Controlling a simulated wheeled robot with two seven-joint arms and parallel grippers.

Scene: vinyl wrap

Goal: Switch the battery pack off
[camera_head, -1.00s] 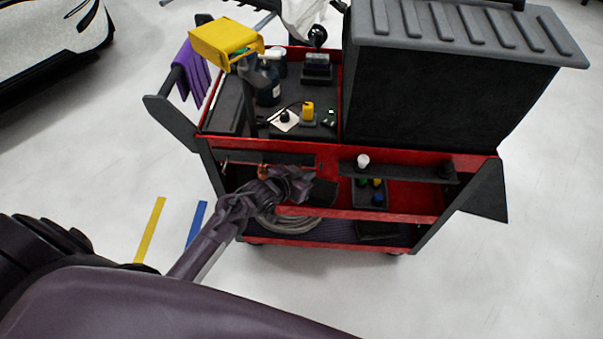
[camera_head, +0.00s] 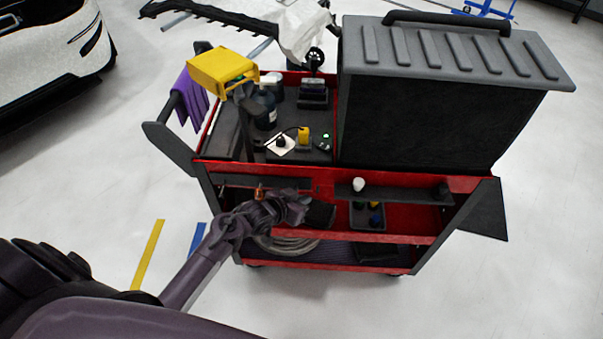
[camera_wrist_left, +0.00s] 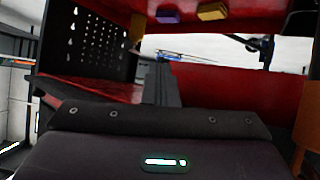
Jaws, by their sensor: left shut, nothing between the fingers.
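A small dark device with a green light (camera_head: 326,140) sits on the cart's top; I cannot tell for sure that it is the battery pack. My left gripper (camera_head: 300,206) is shut and empty at the front of the cart's middle shelf, below the top deck. A dark flat box (camera_head: 320,214) lies just right of it on that shelf. In the left wrist view, a dark rounded body with a lit white and green indicator (camera_wrist_left: 165,162) fills the bottom; I cannot tell if it is the pack or part of my gripper. No switch is clearly visible. My right gripper is out of view.
The red and black cart (camera_head: 430,182) carries a large grey-lidded case (camera_head: 450,60) at right. A yellow box (camera_head: 222,68) and purple cloths (camera_head: 192,97) are at its left. A coiled hose (camera_head: 285,245) lies on the lower shelf. The floor around is mostly clear.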

